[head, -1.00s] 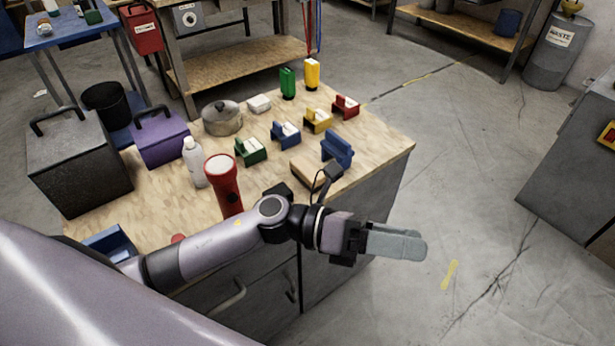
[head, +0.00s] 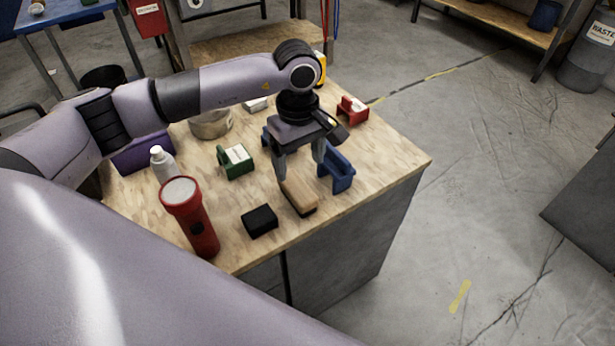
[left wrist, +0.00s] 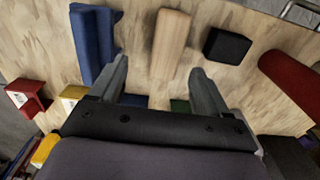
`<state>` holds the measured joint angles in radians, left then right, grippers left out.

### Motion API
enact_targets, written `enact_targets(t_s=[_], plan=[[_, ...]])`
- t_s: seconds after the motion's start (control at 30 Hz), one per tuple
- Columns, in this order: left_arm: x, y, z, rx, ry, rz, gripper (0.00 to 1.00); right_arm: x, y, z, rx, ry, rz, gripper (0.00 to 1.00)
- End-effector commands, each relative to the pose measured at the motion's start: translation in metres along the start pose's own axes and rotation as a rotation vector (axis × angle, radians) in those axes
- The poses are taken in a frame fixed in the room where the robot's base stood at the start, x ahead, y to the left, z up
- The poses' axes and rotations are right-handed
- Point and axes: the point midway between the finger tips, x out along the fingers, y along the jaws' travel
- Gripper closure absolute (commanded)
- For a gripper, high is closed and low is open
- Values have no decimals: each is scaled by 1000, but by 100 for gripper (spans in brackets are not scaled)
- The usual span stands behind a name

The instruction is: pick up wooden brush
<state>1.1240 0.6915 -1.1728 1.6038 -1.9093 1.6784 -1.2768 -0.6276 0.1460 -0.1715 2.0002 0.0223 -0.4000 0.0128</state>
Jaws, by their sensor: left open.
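The wooden brush (head: 299,197) lies on the wood-topped bench, a pale wooden block with a dark underside edge. In the left wrist view, the brush (left wrist: 170,45) lies ahead of the gap between the fingers. My left gripper (head: 301,172) is open and points down over the brush, its fingers spread to either side; no contact is visible. In the wrist view the gripper (left wrist: 160,66) has nothing between its fingertips. The arm hides part of the bench behind it. My right gripper does not show.
A blue holder (head: 338,168) stands close right of the brush, and a black block (head: 259,221) lies to its left. A red flashlight (head: 192,215) stands farther left. A green holder (head: 236,161) is behind. The bench edge is close in front.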

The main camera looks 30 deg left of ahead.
Motion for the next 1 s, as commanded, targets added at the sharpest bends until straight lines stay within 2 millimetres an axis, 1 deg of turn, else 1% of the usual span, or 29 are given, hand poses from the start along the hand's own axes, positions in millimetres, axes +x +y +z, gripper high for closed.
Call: enact_targets(t_s=[0.23,0.4,0.5,0.6,0.8,0.83,0.87,0.9,0.97,1.0], plan=[[25,-3,1,1,0,-3,23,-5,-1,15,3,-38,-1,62],[50,-10,5,1,-2,-4,23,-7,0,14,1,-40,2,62],[63,-9,4,0,-2,-2,23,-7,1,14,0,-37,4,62],[69,-8,4,0,-1,0,23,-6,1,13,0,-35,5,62],[70,-8,4,0,-1,1,23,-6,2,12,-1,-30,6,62],[70,-8,4,0,-1,1,27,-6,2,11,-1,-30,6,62],[70,-8,4,0,-1,1,36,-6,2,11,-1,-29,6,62],[70,-8,4,0,-1,1,49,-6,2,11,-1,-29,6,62],[70,-8,4,0,-1,1,69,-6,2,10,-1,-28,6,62],[70,-8,4,0,-1,1,82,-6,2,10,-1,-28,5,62]])
